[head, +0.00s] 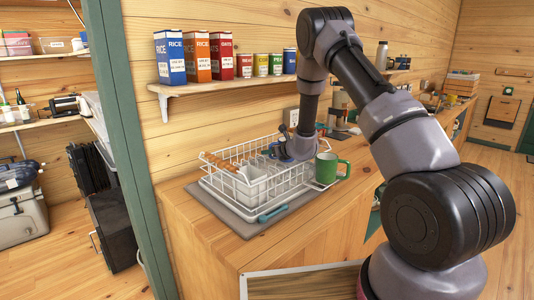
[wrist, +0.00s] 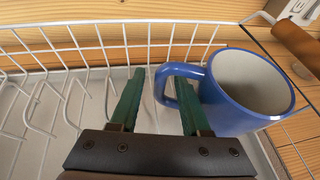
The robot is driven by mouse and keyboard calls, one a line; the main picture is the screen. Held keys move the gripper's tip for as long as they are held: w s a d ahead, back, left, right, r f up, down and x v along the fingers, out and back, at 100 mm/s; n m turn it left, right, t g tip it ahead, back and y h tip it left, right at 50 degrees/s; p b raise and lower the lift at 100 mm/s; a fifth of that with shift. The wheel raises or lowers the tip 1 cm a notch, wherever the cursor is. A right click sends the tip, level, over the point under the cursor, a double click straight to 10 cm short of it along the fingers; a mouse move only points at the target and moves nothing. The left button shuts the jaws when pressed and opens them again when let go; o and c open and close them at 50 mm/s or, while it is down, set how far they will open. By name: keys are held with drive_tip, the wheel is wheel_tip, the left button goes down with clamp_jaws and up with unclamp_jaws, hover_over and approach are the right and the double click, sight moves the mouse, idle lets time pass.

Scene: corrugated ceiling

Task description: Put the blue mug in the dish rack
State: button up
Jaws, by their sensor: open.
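The blue mug (wrist: 243,92) has a pale inside and shows at the right of the wrist view, its opening facing up and toward the camera. It is at the wire wall of the white dish rack (wrist: 45,60); I cannot tell what its base rests on. My gripper (wrist: 160,80) is open, its green fingers on either side of the mug's handle. In the head view my gripper (head: 299,150) is down at the back of the dish rack (head: 290,190), which stands on the wooden counter.
A green mug (head: 326,168) stands at the rack's right end. White dishes (head: 252,185) and wooden-handled utensils (head: 220,163) are in the rack's left part. A shelf (head: 220,85) with boxes and cans runs above. The counter's front right is clear.

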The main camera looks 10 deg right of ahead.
drive_tip(key=v, duration=0.8)
drive_tip(key=shift+s+d+r, duration=0.1)
drive_tip(key=shift+s+r, duration=0.05)
drive_tip(key=shift+s, duration=0.05)
drive_tip(key=s+a+r+n+g+y, duration=0.35)
drive_tip(key=s+r+n, duration=0.45)
drive_tip(key=r, duration=0.4)
drive_tip(key=s+a+r+n+g+y, duration=0.2)
drive_tip(key=s+a+r+n+g, duration=0.3)
drive_tip(key=s+r, duration=0.6)
drive_tip(key=s+d+r+n+t+h, duration=0.1)
drive_tip(key=s+d+r+n+h, duration=0.2)
drive_tip(key=s+d+n, duration=0.3)
drive_tip(key=s+d+r+n+t+h, duration=0.2)
drive_tip(key=s+d+n+h, duration=0.4)
drive_tip(key=s, duration=0.8)
drive_tip(key=d+r+n, duration=0.1)
drive_tip(key=d, duration=0.2)
drive_tip(key=shift+d+r+n, duration=0.2)
drive_tip(key=shift+d+n, duration=0.05)
drive_tip(key=shift+n, duration=0.05)
drive_tip(key=shift+s+t, duration=0.1)
drive_tip(key=shift+t, duration=0.15)
